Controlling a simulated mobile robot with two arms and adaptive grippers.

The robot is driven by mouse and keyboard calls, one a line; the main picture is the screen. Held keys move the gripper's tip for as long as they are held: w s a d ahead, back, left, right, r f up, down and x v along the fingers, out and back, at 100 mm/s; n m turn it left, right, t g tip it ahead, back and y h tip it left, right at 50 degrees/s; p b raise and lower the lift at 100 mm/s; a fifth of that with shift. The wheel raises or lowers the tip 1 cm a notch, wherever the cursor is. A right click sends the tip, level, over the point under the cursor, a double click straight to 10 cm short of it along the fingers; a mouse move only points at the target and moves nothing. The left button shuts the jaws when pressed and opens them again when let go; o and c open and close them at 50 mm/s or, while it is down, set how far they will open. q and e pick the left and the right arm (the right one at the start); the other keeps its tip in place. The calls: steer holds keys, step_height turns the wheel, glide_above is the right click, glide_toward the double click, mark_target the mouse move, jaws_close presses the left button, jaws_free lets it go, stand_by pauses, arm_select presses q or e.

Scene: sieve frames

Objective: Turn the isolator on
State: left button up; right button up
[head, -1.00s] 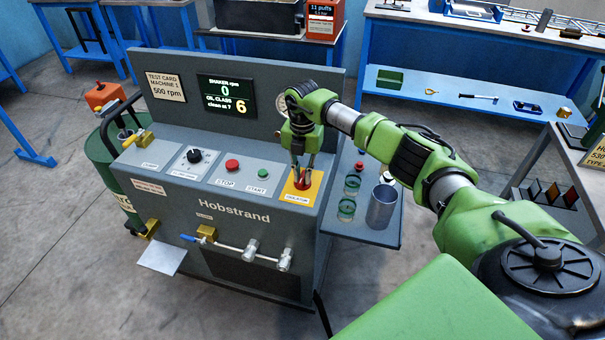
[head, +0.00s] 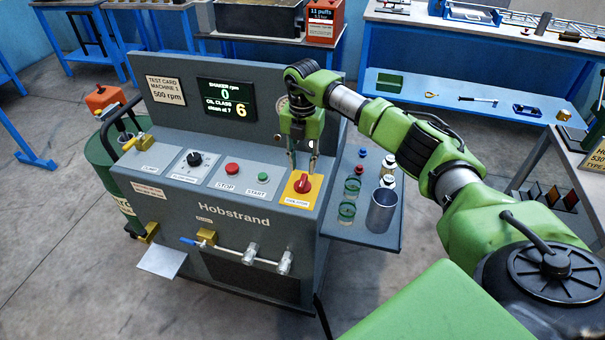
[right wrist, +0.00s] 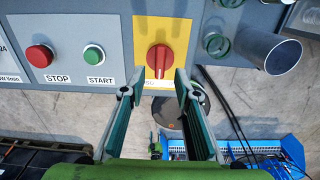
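The isolator is a red rotary knob (head: 302,184) on a yellow plate (head: 294,200) at the right end of the machine's sloped panel. In the right wrist view the knob (right wrist: 158,58) shows its raised grip running up and down the picture. My right gripper (head: 302,170) is just above and behind the knob, pointing down. Its fingers stand apart with nothing between them, and the wrist view shows the open fingertips (right wrist: 160,80) clear of the knob. My left gripper is not in view.
The red STOP (head: 232,168) and green START (head: 262,177) buttons are left of the isolator. The display (head: 226,98) reads shaker 0 rpm and oil class 6. A side shelf (head: 345,231) on the right holds jars and a grey metal cup (head: 382,210).

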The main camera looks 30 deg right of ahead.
mark_target(302, 180)
step_height(302, 180, up, 6)
steer(key=shift+r, duration=0.2)
steer(key=shift+a+f, duration=0.1)
stand_by(0.4)
